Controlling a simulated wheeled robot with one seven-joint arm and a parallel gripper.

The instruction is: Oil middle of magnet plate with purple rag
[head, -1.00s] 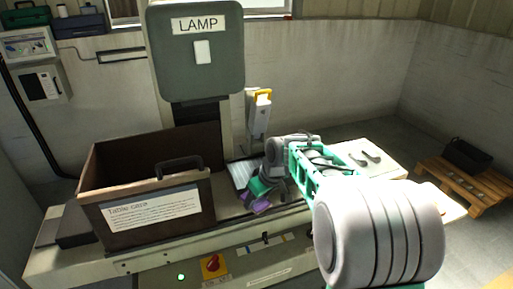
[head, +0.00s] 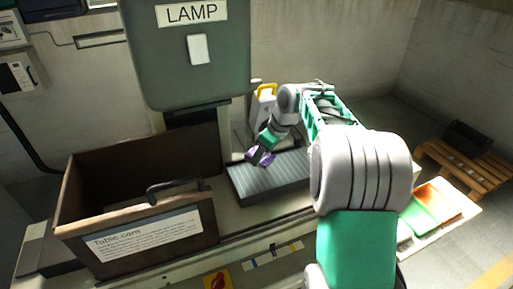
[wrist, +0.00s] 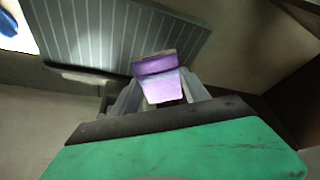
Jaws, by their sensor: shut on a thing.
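The magnet plate (head: 285,178) is a dark grey slab with fine pale stripes, lying on the machine table right of the brown box. It also fills the upper left of the wrist view (wrist: 110,35). My gripper (head: 260,154) is shut on the purple rag (head: 254,156), at the far long edge of the plate, left of its middle. In the wrist view the folded purple rag (wrist: 163,88) sticks out between the fingers and overlaps the plate's edge. I cannot tell whether the rag touches the plate. Most of the plate's top is bare.
The open brown "Table care" box (head: 140,215) stands close left of the plate. The green-grey LAMP column (head: 190,60) rises behind. A white bottle with a yellow handle (head: 264,105) stands behind my gripper. A tray with green and orange areas (head: 435,215) lies at right.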

